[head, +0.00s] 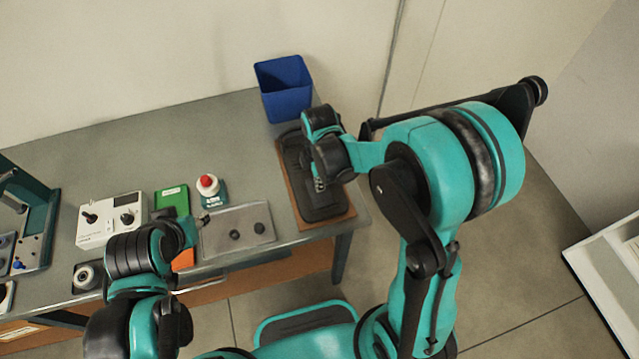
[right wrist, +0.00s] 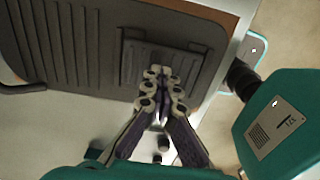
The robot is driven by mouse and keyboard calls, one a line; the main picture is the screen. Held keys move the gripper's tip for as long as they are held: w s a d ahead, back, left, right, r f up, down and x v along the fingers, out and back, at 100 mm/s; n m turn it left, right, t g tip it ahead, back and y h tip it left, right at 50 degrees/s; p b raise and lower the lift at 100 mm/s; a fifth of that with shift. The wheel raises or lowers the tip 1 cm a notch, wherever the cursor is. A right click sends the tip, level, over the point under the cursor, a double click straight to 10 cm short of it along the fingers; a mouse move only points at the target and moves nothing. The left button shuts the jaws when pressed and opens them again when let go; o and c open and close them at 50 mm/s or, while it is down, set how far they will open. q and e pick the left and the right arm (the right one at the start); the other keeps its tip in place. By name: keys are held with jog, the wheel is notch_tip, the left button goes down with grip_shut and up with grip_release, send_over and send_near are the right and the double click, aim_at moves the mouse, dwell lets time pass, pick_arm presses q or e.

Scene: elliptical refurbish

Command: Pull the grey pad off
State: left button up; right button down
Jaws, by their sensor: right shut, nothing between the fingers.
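A dark grey ribbed pad (head: 325,205) lies on a brown board (head: 344,215) at the right end of the table. In the right wrist view its ribbed surface (right wrist: 75,45) fills the upper left, with a smaller raised grey rectangle (right wrist: 185,65) on it near the edge. My left gripper (head: 190,234) is small and partly hidden beside an orange item.
A blue bin (head: 284,88) stands behind the pad. Left of the pad are a metal plate with two black knobs (head: 238,231), a red button (head: 207,182), a green box (head: 172,198) and a white control box (head: 108,217). The table's right edge is close to the board.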

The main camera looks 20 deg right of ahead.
jog(key=shift+r, duration=0.3)
jog(key=shift+r+p, duration=0.45)
dwell(0.3)
jog(key=c, duration=1.8)
grip_release()
